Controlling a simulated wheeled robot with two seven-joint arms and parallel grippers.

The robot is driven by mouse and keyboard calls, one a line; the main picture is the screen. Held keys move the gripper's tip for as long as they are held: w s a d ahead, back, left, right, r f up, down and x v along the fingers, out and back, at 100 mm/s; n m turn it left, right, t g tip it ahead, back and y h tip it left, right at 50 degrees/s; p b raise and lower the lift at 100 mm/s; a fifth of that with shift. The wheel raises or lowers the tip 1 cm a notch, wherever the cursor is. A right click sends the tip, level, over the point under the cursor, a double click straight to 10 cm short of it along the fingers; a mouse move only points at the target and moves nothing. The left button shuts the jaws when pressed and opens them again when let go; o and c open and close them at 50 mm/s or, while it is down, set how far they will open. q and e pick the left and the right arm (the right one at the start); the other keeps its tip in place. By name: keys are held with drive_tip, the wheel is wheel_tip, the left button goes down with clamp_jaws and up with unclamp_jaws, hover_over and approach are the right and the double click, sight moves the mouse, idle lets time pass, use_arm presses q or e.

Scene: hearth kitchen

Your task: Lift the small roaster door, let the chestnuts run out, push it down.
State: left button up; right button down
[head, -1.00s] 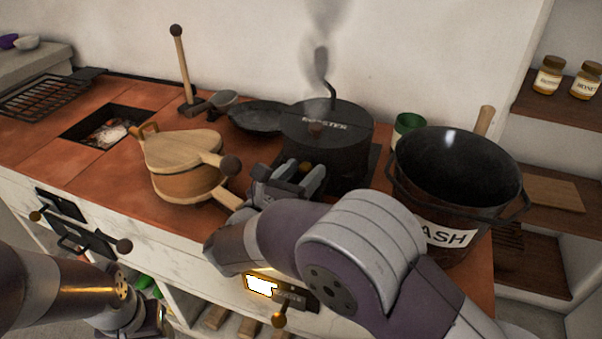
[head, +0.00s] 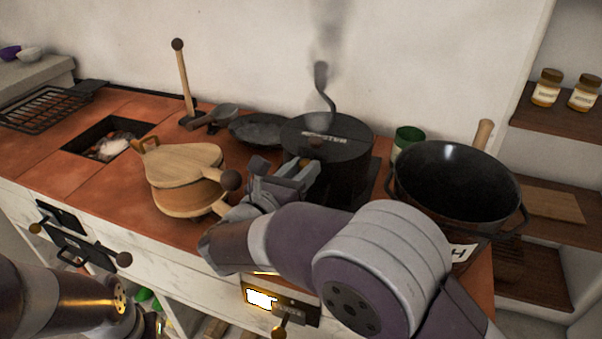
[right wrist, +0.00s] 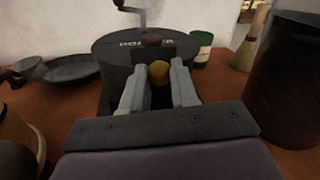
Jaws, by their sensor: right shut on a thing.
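The black roaster (head: 350,165) stands on the red tiled counter, with a crank and smoke above it. It also fills the upper middle of the right wrist view (right wrist: 112,60). My right gripper (head: 308,170) is at the roaster's front. In the right wrist view, my right gripper (right wrist: 160,77) is shut on a brass-coloured knob (right wrist: 159,72), just below a brown knob (right wrist: 152,40) at the roaster's top edge. The small door is mostly hidden by my fingers, and I cannot tell how far it is raised. No chestnuts are visible. My left arm shows at lower left, its fingertips unseen.
Wooden bellows (head: 185,165) lie left of my right gripper. A dark pan (head: 257,130) is at the roaster's left. A fire pit (head: 108,138) is farther left.

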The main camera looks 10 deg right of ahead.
drive_tip(key=c, duration=0.9)
unclamp_jaws()
drive_tip(key=shift+r, duration=0.2)
drive_tip(key=shift+o, duration=0.2)
drive_tip(key=p+v, duration=0.1)
drive_tip(key=v, duration=1.1)
drive_tip(key=shift+s+a, duration=0.25)
drive_tip(key=shift+a, duration=0.05)
